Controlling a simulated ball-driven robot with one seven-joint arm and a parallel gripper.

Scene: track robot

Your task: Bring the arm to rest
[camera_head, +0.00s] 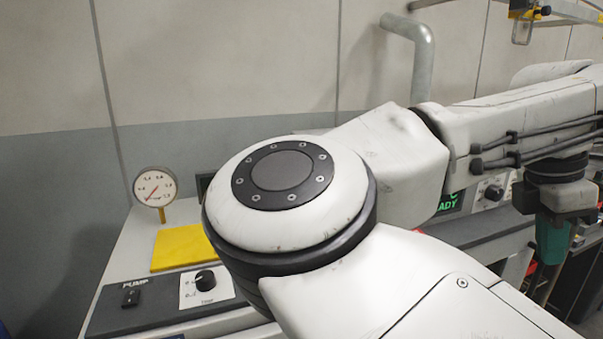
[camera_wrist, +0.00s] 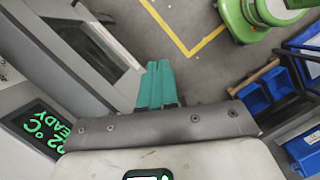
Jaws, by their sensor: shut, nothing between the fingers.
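My white arm (camera_head: 410,170) fills the middle and right of the head view, bent at a large round joint. My gripper (camera_wrist: 158,68) shows in the wrist view as two teal fingers side by side, touching, with nothing held. In the head view its teal part (camera_head: 552,240) hangs below the wrist at the right edge, partly cut off by the arm, and the fingertips are hard to make out there. The gripper hangs over the front side of the machine bench, apart from any object that I can see.
A pump panel (camera_head: 130,298) with a knob, a yellow pad (camera_head: 178,247) and a dial gauge (camera_head: 155,187) lie left of my arm. A green READY display (camera_wrist: 42,128) is close left of the gripper. Blue bins (camera_wrist: 268,90) and a green round base (camera_wrist: 245,18) stand right. Floor between is clear.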

